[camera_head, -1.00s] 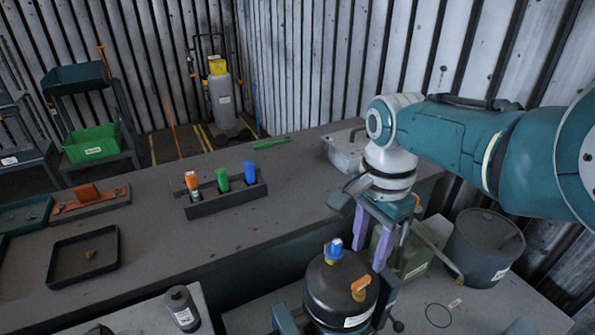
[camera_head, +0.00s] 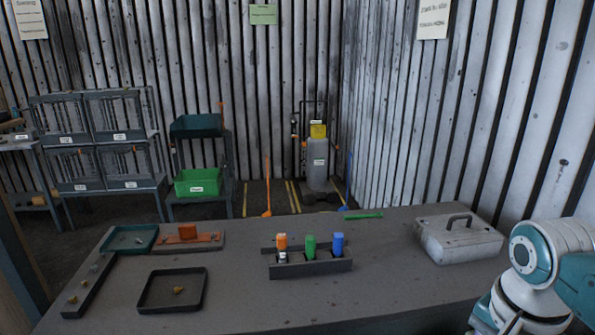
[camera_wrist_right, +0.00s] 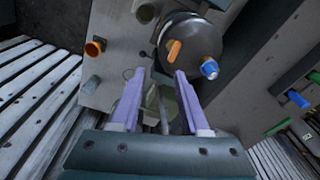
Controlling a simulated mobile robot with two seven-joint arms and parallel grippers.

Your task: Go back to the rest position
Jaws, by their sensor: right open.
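My right gripper (camera_wrist_right: 159,73) shows in the right wrist view, its lavender fingers apart with nothing gripped between them. The dark round housing (camera_wrist_right: 190,36) lies beyond the fingertips, apart from them. It carries an orange part (camera_wrist_right: 174,50) and a blue part (camera_wrist_right: 209,68). In the head view only part of my right arm (camera_head: 535,265) shows at the lower right. The right gripper and the housing are outside that view. My left gripper is in neither view.
A long grey table (camera_head: 385,285) crosses the head view. On it stand a dark rack (camera_head: 312,267) with orange, green and blue-topped items, a grey case (camera_head: 458,240) and a dark tray (camera_head: 150,307). Shelves (camera_head: 110,140) and a green bin (camera_head: 197,182) stand behind.

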